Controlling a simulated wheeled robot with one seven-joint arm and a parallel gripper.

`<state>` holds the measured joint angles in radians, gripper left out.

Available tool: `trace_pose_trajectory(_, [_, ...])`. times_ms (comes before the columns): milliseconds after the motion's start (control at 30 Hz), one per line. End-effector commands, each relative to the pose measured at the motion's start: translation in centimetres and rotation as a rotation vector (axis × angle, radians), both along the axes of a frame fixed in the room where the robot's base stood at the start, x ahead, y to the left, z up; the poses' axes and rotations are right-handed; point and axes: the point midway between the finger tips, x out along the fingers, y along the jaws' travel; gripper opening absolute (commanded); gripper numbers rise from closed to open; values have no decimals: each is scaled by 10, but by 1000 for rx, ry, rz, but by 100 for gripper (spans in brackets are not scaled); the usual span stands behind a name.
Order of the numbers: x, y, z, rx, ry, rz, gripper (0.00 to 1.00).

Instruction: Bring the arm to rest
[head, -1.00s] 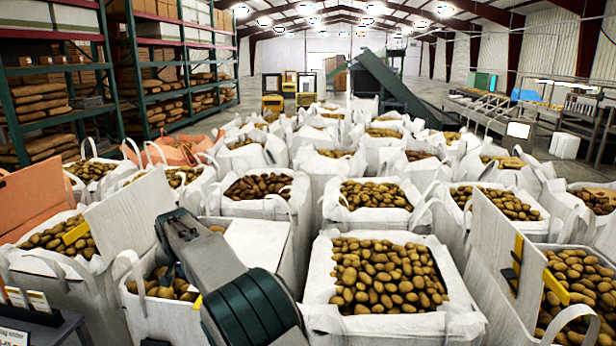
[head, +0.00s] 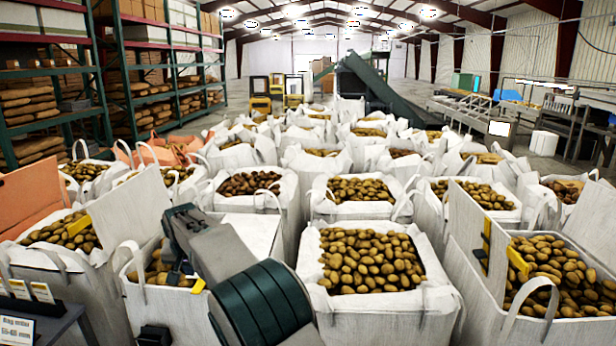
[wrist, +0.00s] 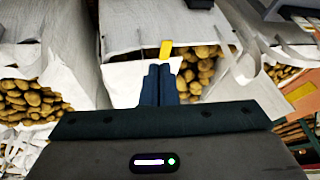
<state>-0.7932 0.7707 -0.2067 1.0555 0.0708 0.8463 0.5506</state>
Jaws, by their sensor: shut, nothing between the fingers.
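My gripper (wrist: 158,84) shows in the wrist view with its two dark fingers pressed together and nothing between them. It is above a white bag of potatoes that has a yellow tag (wrist: 166,49) on its raised flap. In the head view my arm reaches in from the bottom middle and bends down at the left over a bag of potatoes (head: 158,266). The fingertips are mostly hidden behind my arm there. I cannot tell whether the fingers touch the bag.
Open white bags of potatoes (head: 368,262) crowd the floor around my arm. A raised flap (head: 128,208) stands just left of it. A small stand with cards (head: 30,300) is at the lower left. Green shelving (head: 110,80) is behind left, a conveyor (head: 378,85) farther back.

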Motion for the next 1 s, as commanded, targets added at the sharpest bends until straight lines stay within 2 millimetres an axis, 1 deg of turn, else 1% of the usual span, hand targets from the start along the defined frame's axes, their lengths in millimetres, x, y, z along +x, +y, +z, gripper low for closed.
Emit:
trace_pose_trajectory(33, [0,-9,7,1,2,-5,0])
trace_pose_trajectory(167, [0,-39,20,-5,12,-17,0])
trace_pose_trajectory(267, [-1,-69,30,-11,21,-33,0])
trace_pose_trajectory(367, [-5,-108,44,-17,33,-51,0])
trace_pose_trajectory(400, [-9,-126,50,-21,39,-58,0])
trace_pose_trajectory(467, [-18,-155,60,-25,48,-68,0])
trace_pose_trajectory(500, [-25,-174,65,-30,55,-74,0])
trace_pose_trajectory(567, [-37,-203,73,-36,63,-81,0])
trace_pose_trajectory(600, [-47,-221,76,-40,70,-85,0])
trace_pose_trajectory(667, [-62,-247,82,-47,78,-90,0])
trace_pose_trajectory(700, [-73,-263,85,-52,83,-93,0])
trace_pose_trajectory(767, [-92,-287,88,-60,91,-97,0])
trace_pose_trajectory(800, [-105,-302,89,-65,95,-98,0])
trace_pose_trajectory(867, [-125,-323,90,-74,103,-102,0])
trace_pose_trajectory(900, [-140,-337,90,-81,108,-102,0])
trace_pose_trajectory(967, [-162,-356,88,-91,116,-105,0])
trace_pose_trajectory(1000, [-178,-367,87,-97,120,-106,0])
